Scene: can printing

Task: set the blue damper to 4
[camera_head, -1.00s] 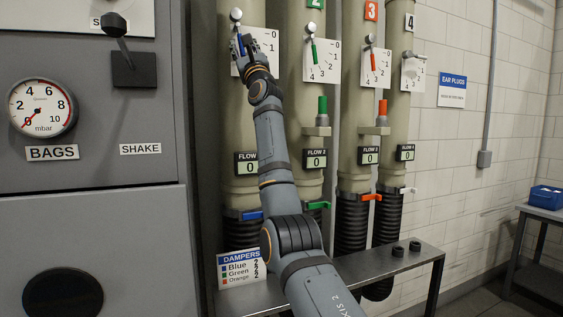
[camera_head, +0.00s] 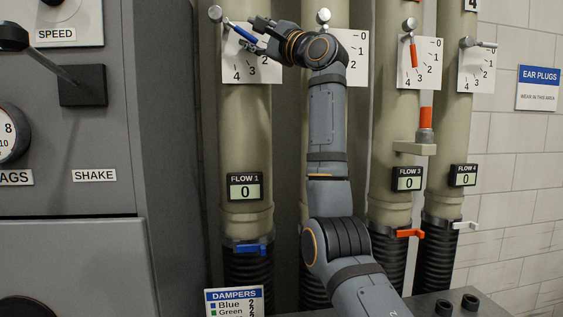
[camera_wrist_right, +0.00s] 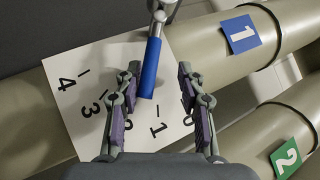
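The blue damper lever (camera_head: 238,31) hangs from a round knob on the first pipe and slants down to the right across its white dial card (camera_head: 235,68). In the right wrist view the blue lever (camera_wrist_right: 151,68) points near 1, slightly toward the 2 side. My right gripper (camera_head: 254,35) is at the lever's free end. In the wrist view its fingers (camera_wrist_right: 163,98) stand apart on both sides of the lever tip, with gaps visible. The 2 is mostly hidden behind a finger. My left gripper is out of view.
Orange (camera_head: 414,55) and white (camera_head: 483,43) levers sit on neighbouring pipes; my arm hides the green one. The FLOW 1 display (camera_head: 245,187) reads 0. A grey machine cabinet (camera_head: 70,175) stands left. A DAMPERS card (camera_head: 234,301) is below; a metal bench (camera_head: 490,307) is lower right.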

